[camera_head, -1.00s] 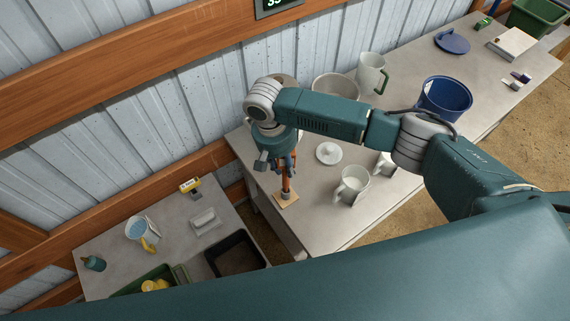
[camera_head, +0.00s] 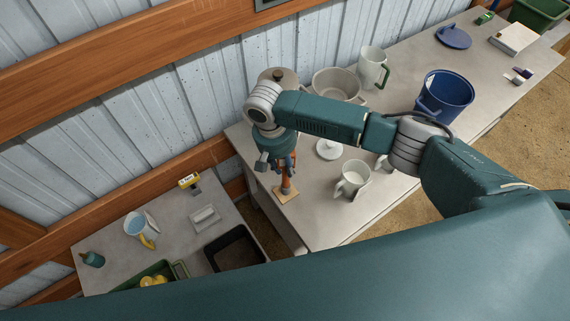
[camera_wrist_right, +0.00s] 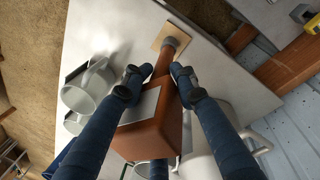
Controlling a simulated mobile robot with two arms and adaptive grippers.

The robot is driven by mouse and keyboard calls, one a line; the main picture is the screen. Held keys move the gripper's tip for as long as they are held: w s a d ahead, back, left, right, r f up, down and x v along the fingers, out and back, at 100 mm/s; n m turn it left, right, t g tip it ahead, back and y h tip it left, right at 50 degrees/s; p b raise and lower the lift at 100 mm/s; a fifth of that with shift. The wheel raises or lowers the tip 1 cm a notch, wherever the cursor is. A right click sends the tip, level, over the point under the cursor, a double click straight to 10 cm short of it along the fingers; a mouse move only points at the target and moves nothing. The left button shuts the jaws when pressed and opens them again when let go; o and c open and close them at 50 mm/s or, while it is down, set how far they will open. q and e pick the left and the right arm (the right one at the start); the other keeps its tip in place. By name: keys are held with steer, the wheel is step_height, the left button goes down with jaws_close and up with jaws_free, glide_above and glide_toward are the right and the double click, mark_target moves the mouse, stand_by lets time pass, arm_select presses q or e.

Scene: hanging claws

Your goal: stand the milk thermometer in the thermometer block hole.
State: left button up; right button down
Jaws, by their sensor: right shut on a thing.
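My right gripper (camera_head: 279,163) points down over the near left corner of the long bench. In the right wrist view it (camera_wrist_right: 154,80) is shut on the milk thermometer (camera_wrist_right: 152,130), a brown body with a grey plate on its face and a narrow stem. In the head view the thermometer (camera_head: 286,182) shows as an orange-brown upright piece below the fingers. Its lower end is at a small tan square block (camera_head: 284,194), also in the right wrist view (camera_wrist_right: 181,27). A grey ring shows at the stem's end; I cannot tell whether the tip is inside the hole. My left gripper is out of view.
A white mug (camera_head: 352,179), a white lid (camera_head: 329,149), a blue bucket (camera_head: 446,93) and a green-handled jug (camera_head: 371,68) stand right of the block. A lower table (camera_head: 172,237) with a black tray (camera_head: 236,248) lies to the left, across a gap.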

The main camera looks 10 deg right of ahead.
steer(key=c, duration=1.3)
jaws_free()
steer(key=shift+f, duration=0.1)
steer(key=shift+o, duration=0.2)
steer(key=r, duration=0.4)
steer(key=a+r, duration=0.1)
steer(key=r, duration=0.3)
steer(key=a+r, duration=0.1)
steer(key=r, duration=0.3)
steer(key=shift+w, duration=0.2)
steer(key=shift+s+f, duration=0.1)
